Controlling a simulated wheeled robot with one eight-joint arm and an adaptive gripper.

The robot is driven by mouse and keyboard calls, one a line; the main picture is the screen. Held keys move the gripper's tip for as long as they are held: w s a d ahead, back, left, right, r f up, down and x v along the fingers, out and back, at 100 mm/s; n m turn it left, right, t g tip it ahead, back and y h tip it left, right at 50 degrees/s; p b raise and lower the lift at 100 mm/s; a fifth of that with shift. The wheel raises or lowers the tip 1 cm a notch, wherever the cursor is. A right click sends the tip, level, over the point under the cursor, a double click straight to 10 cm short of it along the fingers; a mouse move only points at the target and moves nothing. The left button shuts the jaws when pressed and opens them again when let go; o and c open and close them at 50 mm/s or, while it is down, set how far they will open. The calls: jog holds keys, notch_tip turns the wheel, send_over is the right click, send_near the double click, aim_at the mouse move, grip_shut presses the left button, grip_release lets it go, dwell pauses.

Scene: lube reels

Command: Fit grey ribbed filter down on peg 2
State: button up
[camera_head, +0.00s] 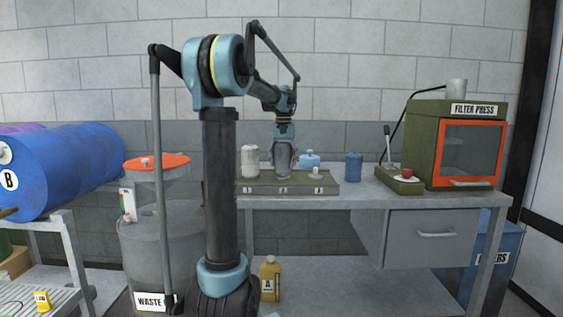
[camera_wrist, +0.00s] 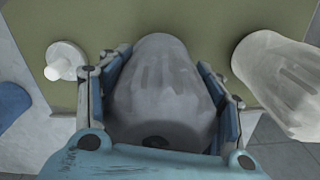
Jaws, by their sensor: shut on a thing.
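The grey ribbed filter (camera_head: 283,162) is upright between the fingers of my gripper (camera_head: 284,151), above the middle position of the green peg board (camera_head: 262,188). In the wrist view my gripper (camera_wrist: 163,62) is shut on the filter (camera_wrist: 160,95), with a finger on each side. The filter hides peg 2, and its lower end is at or close to the board top; I cannot tell if it touches. A white filter (camera_head: 250,161) stands at position 1, also in the wrist view (camera_wrist: 280,80). Peg 3 (camera_head: 316,173) is bare and white, also in the wrist view (camera_wrist: 63,62).
A blue filter (camera_head: 353,167) stands on the bench right of the board. A light blue jug (camera_head: 309,158) is behind the board. A green tray (camera_head: 399,182) with a lever and the filter press (camera_head: 468,148) are at the right. A waste drum (camera_head: 160,250) stands left.

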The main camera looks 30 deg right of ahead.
jog(key=shift+f, duration=0.7)
jog(key=o, duration=1.3)
jog(key=shift+r, duration=0.1)
notch_tip(320, 180, up, 12)
jog(key=shift+f, duration=0.1)
